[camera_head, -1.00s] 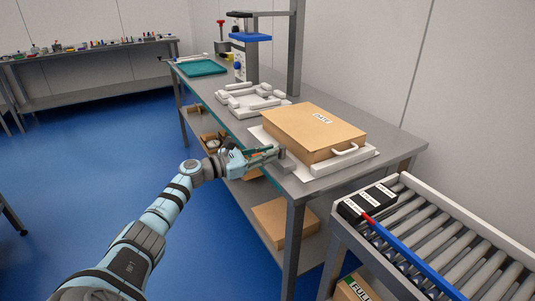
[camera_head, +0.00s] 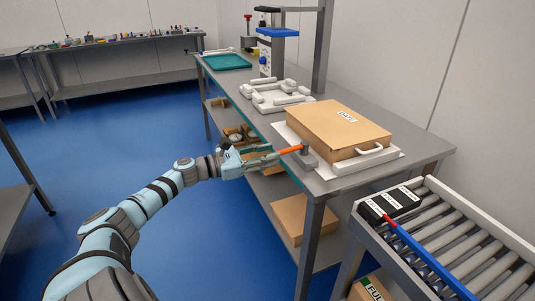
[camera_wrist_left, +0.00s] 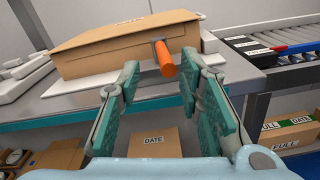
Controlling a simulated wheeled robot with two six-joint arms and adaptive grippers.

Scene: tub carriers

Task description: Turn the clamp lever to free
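In the left wrist view the lever (camera_wrist_left: 165,60) lies ahead, in line with the gap between the fingers. My left gripper (camera_head: 272,156) is open, with its teal-padded fingers spread, also in the left wrist view (camera_wrist_left: 160,88). The fingers look clear of the lever in the left wrist view. My right gripper is not in view.
A carton marked DATE (camera_head: 338,128) sits on a white carrier (camera_head: 382,158) on the grey table. An empty white carrier (camera_head: 268,107) and a teal tray (camera_head: 228,62) lie farther back. A roller conveyor (camera_head: 440,235) stands at right. Cartons lie on the shelf below.

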